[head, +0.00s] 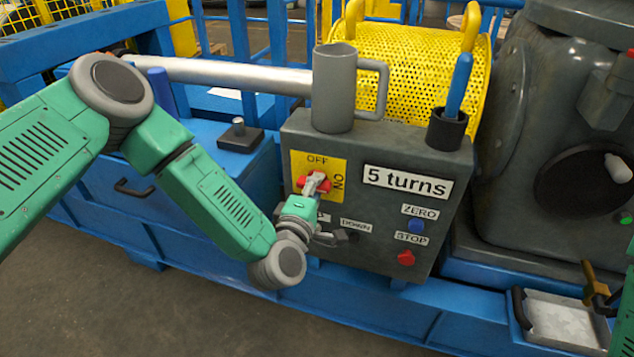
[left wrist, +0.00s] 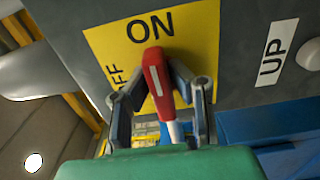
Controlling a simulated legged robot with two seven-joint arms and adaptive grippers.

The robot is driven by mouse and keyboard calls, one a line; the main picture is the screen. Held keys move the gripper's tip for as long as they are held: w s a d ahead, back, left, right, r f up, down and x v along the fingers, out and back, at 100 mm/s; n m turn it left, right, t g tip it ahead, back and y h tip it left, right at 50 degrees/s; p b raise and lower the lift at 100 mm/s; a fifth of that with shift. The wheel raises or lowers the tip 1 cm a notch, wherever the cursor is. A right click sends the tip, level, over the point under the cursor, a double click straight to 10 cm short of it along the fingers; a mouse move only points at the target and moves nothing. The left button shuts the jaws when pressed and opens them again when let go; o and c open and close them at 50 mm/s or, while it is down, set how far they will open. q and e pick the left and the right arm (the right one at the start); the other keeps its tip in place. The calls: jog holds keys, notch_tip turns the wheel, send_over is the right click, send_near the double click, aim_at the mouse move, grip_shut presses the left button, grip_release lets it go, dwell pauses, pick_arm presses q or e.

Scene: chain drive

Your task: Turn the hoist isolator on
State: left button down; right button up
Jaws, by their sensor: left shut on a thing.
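The hoist isolator is a red handle (head: 326,187) on a yellow plate (head: 300,163) marked OFF at the top and ON at the right, on the front of a grey control box. My left gripper (head: 314,184) is at the handle and covers part of it. In the left wrist view the red handle (left wrist: 154,72) lies between the two fingers of my left gripper (left wrist: 164,85), which is shut on it. There, the handle's upper end lies just below the word ON, with a slight tilt. My right gripper is not in view.
The control box (head: 375,160) has a "5 turns" display (head: 405,182), a blue ZERO button (head: 416,225) and a red STOP button (head: 406,258). A grey mug (head: 334,95) and a dark cup (head: 447,130) with a blue-handled tool stand on top. A yellow mesh drum (head: 400,65) is behind.

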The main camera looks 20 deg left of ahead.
pick_arm(q)
jog(key=shift+s+f, duration=0.25)
jog(key=shift+f, duration=0.2)
jog(key=c, duration=1.5)
grip_release()
jog(key=shift+w+r, duration=0.15)
jog(key=shift+r, duration=0.05)
jog(key=s, duration=1.2)
jog(key=shift+a, duration=0.2)
